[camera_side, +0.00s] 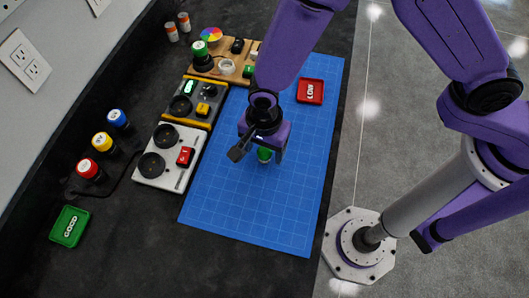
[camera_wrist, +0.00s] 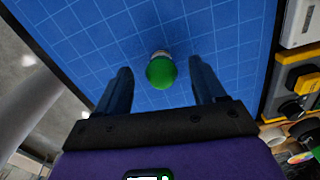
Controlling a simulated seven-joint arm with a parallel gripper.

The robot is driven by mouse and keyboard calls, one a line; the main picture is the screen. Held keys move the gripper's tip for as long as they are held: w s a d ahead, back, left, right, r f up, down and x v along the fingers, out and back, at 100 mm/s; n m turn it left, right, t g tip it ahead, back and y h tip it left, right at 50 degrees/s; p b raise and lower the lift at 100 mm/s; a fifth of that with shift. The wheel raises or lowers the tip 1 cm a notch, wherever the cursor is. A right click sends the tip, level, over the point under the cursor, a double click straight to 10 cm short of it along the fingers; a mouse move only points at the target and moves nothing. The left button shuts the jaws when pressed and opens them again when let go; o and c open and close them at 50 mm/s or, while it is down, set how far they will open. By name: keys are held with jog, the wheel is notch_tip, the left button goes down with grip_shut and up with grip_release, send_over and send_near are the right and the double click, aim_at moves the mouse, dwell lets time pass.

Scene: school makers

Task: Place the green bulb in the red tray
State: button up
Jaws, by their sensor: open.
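The green bulb (camera_wrist: 161,72) is on the blue mat and lies between the two finger tips in the wrist view, with a pale base at its far end. In the side view the green bulb (camera_side: 264,155) shows just below my gripper (camera_side: 262,150), partly covered by it. My gripper (camera_wrist: 160,88) is open, with a finger on each side of the bulb and gaps to both. I cannot tell its exact height over the mat. The red tray (camera_side: 310,91), marked "LOW", sits at the mat's upper right and looks empty.
A green tray (camera_side: 70,226) marked "GOOD" lies at the lower left. Red, yellow and blue bulbs (camera_side: 103,142) stand beside it. Socket boards (camera_side: 169,157) line the mat's left edge, and a wooden board (camera_side: 226,62) stands at the back. The front of the blue mat (camera_side: 250,215) is clear.

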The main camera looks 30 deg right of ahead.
jog(key=shift+w+f, duration=0.1)
jog(key=shift+f, duration=1.25)
jog(key=c, duration=1.2)
jog(key=shift+r, duration=0.1)
